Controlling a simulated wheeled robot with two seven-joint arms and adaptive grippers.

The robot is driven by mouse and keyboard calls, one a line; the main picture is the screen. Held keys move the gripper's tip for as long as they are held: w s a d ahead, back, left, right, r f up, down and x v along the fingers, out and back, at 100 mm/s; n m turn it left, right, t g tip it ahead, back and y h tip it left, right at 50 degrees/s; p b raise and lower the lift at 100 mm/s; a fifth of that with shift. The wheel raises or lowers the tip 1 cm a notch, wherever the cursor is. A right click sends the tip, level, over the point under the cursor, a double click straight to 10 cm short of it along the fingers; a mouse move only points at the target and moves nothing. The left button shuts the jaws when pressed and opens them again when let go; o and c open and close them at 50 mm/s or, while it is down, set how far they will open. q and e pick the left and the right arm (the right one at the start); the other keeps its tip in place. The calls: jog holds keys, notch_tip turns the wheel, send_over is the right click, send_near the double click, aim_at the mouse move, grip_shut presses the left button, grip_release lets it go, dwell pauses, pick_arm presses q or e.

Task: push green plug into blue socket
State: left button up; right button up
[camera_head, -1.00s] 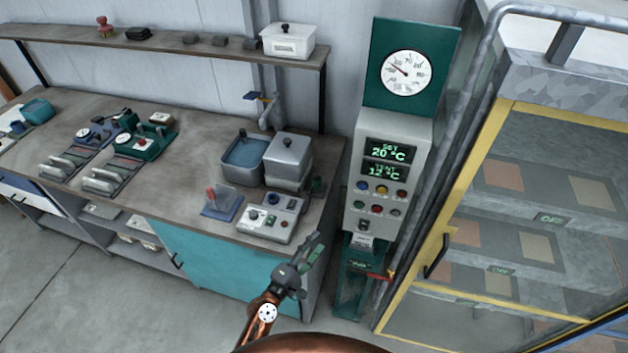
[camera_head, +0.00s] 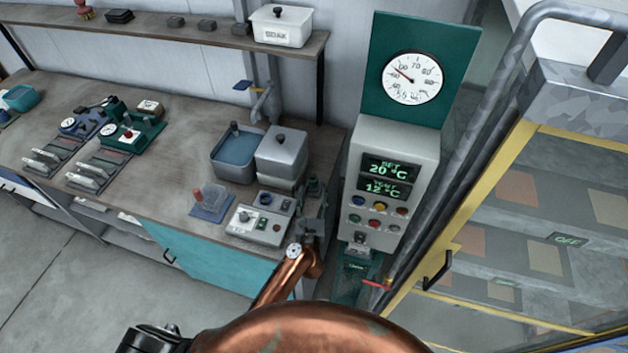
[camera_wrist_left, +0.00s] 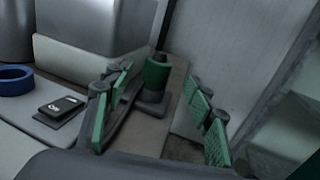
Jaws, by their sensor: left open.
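The green plug (camera_wrist_left: 156,73) shows in the left wrist view as a green cylinder with a dark top. It stands upright on a grey base at the bench end. My left gripper (camera_wrist_left: 159,79) is open, its green-padded fingers on either side of the plug in that view; I cannot tell any contact. In the head view my left gripper (camera_head: 314,226) is beside the bench's right end, partly hidden by my copper arm. A blue ring (camera_wrist_left: 14,79), which looks like the blue socket, lies on the white control box (camera_wrist_left: 50,135) at left.
The control box (camera_head: 262,232) is near the bench's front right corner, with a lidded grey pot (camera_head: 283,155) and water bath (camera_head: 233,155) behind. The display column (camera_head: 385,140) stands close right of my gripper. A yellow-framed glass cabinet (camera_head: 480,205) is further right.

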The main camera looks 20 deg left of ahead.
aim_at(312, 183)
pick_arm(q)
jog(key=x, duration=0.3)
jog(key=shift+w+a, duration=0.2)
jog(key=shift+w, duration=0.15)
jog(key=shift+w+a, duration=0.1)
jog(key=shift+w, duration=0.45)
jog(key=c, duration=1.3)
pick_arm(e)
jog(key=shift+w+a, duration=0.1)
jog(key=shift+a, duration=0.15)
jog(key=shift+w+r, duration=0.1)
